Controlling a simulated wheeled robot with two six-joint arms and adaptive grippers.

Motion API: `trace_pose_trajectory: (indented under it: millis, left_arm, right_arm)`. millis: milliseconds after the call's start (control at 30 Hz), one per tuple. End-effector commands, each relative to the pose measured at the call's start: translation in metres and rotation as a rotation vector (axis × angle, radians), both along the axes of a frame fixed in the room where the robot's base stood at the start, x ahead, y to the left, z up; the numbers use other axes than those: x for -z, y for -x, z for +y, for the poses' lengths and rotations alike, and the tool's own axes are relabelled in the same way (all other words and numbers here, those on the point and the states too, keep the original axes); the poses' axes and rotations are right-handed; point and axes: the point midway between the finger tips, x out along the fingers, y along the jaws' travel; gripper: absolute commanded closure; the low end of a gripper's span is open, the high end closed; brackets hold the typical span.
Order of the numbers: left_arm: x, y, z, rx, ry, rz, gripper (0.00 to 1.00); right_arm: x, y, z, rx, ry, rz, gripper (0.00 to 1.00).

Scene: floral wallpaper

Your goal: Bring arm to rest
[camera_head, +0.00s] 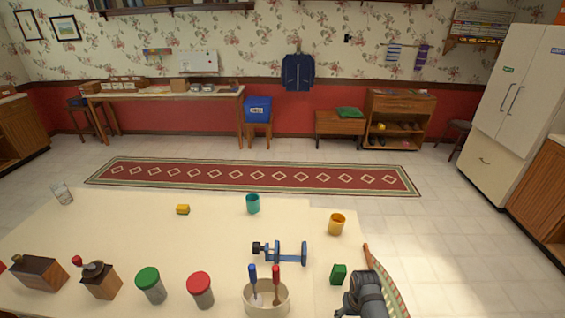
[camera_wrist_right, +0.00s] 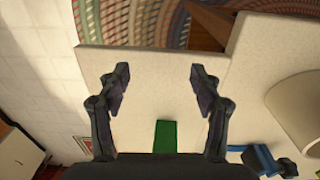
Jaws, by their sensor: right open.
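My right arm shows at the bottom right of the head view, its dark wrist and gripper (camera_head: 365,295) over the table's right edge. In the right wrist view the two dark fingers of my right gripper (camera_wrist_right: 160,82) are spread wide, with nothing between the tips. A green block (camera_wrist_right: 165,136) lies on the table below, near the lower middle of that view. The same green block (camera_head: 338,274) is just left of my right arm in the head view. My left gripper is not in view.
A braided rug (camera_wrist_right: 140,22) lies beyond the table edge.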

Motion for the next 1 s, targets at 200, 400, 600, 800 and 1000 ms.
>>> trace_pose_trajectory:
  millis: [200, 400, 600, 800, 1000]
  left_arm:
    - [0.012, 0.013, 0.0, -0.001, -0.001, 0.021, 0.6]
    - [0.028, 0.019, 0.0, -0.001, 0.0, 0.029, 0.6]
    - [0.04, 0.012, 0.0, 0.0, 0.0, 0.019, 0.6]
    - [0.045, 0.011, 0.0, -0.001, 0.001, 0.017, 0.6]
    - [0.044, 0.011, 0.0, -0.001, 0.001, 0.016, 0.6]
  right_arm:
    - [0.091, 0.044, -0.01, -0.012, 0.012, -0.002, 0.35]
    - [0.213, 0.148, -0.029, -0.033, 0.03, -0.016, 0.35]
    - [0.293, 0.28, -0.052, -0.055, 0.05, -0.048, 0.35]
    - [0.314, 0.352, -0.063, -0.067, 0.06, -0.071, 0.35]
    - [0.314, 0.36, -0.065, -0.069, 0.061, -0.079, 0.35]
